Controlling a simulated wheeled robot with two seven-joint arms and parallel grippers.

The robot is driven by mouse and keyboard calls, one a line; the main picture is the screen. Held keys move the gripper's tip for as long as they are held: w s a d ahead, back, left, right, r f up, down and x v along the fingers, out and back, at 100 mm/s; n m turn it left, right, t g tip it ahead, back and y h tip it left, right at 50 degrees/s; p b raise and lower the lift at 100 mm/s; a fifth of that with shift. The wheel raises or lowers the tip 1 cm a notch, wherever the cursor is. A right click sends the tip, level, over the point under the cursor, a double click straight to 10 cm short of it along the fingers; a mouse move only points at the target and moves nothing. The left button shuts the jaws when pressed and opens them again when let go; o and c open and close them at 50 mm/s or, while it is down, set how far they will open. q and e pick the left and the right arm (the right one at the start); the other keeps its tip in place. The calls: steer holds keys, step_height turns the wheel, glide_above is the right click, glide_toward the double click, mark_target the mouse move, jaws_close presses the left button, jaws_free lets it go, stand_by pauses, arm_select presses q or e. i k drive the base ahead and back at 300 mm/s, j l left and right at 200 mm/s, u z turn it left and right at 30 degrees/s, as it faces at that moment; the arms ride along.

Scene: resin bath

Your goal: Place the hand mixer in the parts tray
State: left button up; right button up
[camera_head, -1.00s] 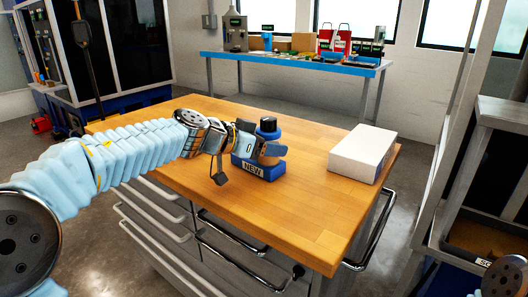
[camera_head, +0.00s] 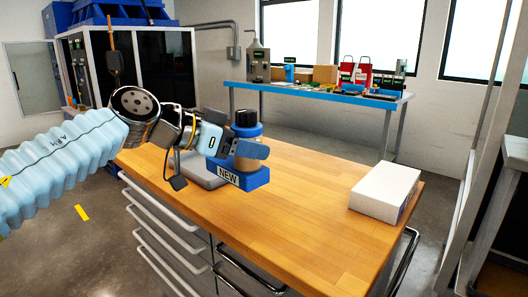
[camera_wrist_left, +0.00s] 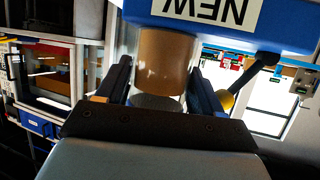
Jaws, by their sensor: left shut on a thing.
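My left gripper (camera_head: 246,147) is shut on a tan, bottle-like body (camera_head: 246,160) with a black top and a blue block labelled NEW (camera_head: 237,177) at its foot. It seems to be held upright, above the left part of the wooden worktop. In the left wrist view the tan body (camera_wrist_left: 165,60) sits between the two fingers, and the NEW block (camera_wrist_left: 225,20) appears upside down. I cannot tell whether this is the hand mixer. A low grey piece (camera_head: 200,172) lies on the worktop, partly hidden by the gripper; I cannot tell whether it is the parts tray. My right gripper is not in view.
The wooden worktop (camera_head: 300,215) is clear in its middle and front. A white box (camera_head: 385,190) lies near its right edge. A blue-edged bench (camera_head: 320,92) with several items stands behind. Drawer handles stick out along the front of the worktop cabinet.

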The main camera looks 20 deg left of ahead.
mark_target(200, 170)
steer(key=j+z, duration=0.25)
steer(key=j, duration=0.4)
steer(key=j+z, duration=0.25)
steer(key=j, duration=0.4)
steer(key=k, duration=0.05)
